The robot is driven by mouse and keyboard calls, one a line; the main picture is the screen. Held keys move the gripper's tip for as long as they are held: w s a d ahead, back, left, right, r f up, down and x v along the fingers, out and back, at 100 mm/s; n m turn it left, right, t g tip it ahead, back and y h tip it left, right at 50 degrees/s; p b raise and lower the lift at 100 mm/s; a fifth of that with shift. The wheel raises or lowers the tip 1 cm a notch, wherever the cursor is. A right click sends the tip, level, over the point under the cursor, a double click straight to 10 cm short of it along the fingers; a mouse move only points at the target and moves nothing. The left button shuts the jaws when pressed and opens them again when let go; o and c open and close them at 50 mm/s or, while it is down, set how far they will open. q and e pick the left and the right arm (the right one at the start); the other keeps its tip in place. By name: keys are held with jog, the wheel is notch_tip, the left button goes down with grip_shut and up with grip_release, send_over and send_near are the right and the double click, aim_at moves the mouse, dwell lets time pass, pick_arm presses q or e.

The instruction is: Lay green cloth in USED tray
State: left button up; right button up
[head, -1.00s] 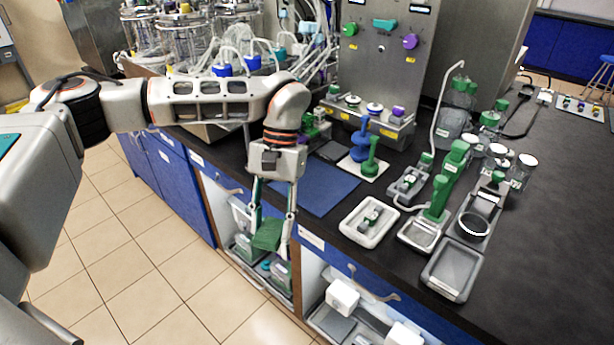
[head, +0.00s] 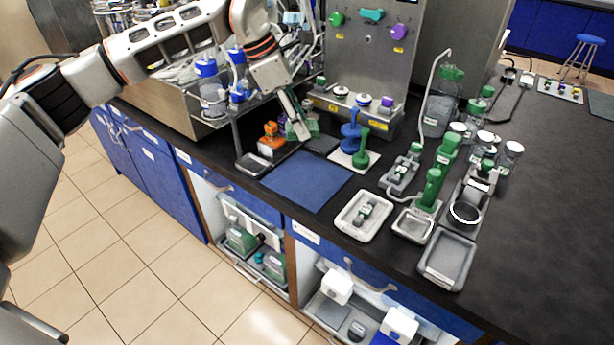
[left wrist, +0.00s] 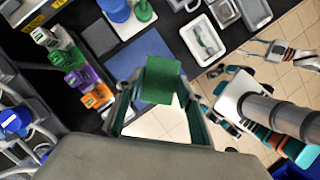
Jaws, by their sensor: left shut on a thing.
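My left gripper (head: 298,130) is shut on the green cloth, above the back of the black bench near the orange holder. In the left wrist view the green cloth (left wrist: 160,80) hangs between the two fingers, with the blue mat behind it. In the head view the cloth is hard to tell from the green things behind it. A grey tray (head: 431,273) lies at the bench's front right, and a small metal tray (head: 242,169) lies left of the mat. I cannot read which tray is marked USED. My right gripper does not show clearly.
The blue mat (head: 305,181) is bare. A white tray (head: 340,222) with a small fitting lies to its right. A blue and green stand (head: 351,130), the steel panel (head: 372,65) and several bottles stand behind. Open cabinet compartments (head: 252,235) lie below the bench front.

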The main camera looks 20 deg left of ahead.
aim_at(310, 177)
pick_arm(q)
jog(key=w+r+n, duration=0.1)
jog(key=n, duration=0.1)
jog(key=w+r+n+t, duration=0.1)
jog(key=r, duration=0.1)
jog(key=shift+w+d+r+n+y, duration=0.1)
jog(key=shift+w+d+n+y, duration=0.1)
jog(key=shift+w+n+y, duration=0.2)
jog(key=shift+w+r+n+t, duration=0.15)
jog(key=shift+n+t, duration=0.15)
notch_tip(310, 177, down, 20)
jog(key=shift+r, duration=0.1)
jog(key=shift+f, duration=0.2)
jog(key=o, duration=1.1)
